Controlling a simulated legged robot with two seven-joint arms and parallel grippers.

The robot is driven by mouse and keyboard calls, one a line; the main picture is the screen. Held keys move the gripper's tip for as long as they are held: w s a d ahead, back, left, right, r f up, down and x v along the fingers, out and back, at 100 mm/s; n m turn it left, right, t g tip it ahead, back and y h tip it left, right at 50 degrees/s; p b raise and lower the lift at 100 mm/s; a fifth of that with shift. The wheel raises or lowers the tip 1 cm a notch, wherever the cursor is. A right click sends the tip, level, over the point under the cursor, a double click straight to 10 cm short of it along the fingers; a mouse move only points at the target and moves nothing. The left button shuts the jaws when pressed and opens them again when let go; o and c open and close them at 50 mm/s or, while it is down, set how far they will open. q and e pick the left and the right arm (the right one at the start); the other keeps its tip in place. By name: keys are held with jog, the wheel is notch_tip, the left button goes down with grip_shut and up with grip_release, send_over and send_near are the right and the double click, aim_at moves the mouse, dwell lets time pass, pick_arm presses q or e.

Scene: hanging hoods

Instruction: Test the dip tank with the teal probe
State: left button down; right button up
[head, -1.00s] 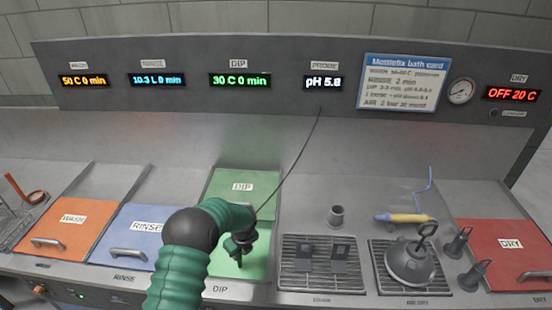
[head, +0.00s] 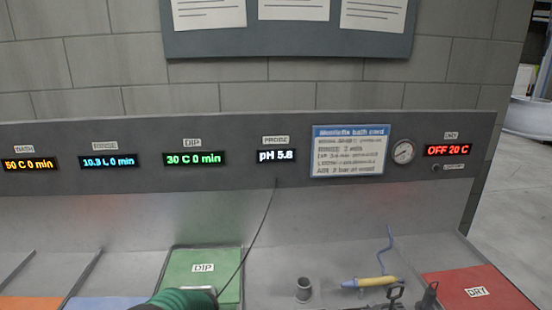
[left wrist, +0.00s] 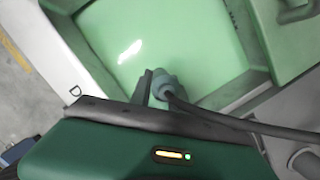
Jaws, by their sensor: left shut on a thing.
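The teal probe (left wrist: 164,84) shows in the left wrist view with its dark cable running to the right. My left gripper (left wrist: 153,90) is shut on it, over the dip tank (left wrist: 62,14). The tank holds pale green liquid (left wrist: 160,45); whether the probe's tip is in it is hidden. The green DIP lid (head: 200,268) stands open behind the tank. The PROBE display (head: 276,156) reads about pH 5.8; its last digit is blurred. In the head view only part of my left arm shows at the bottom.
The bath card (head: 349,152) hangs beside a round gauge (head: 403,152). The DIP display (head: 196,158) reads 30 C 0 min. A grey cup (head: 303,289), a yellow air tool (head: 372,282) and the red DRY lid (head: 478,290) are to the right.

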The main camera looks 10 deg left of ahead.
pick_arm(q)
jog(key=a+p+v, duration=0.1)
jog(key=p+v, duration=0.3)
jog(key=v, duration=0.1)
jog(key=w+a+p+v, duration=0.1)
jog(key=p+v, duration=0.3)
jog(key=a+r+p+v, duration=0.1)
jog(key=p+v, duration=0.3)
jog(key=v, duration=0.1)
jog(key=shift+w+r, duration=0.25)
jog(key=shift+w, duration=0.1)
jog(key=shift+f, duration=0.1)
jog(key=shift+d, duration=0.1)
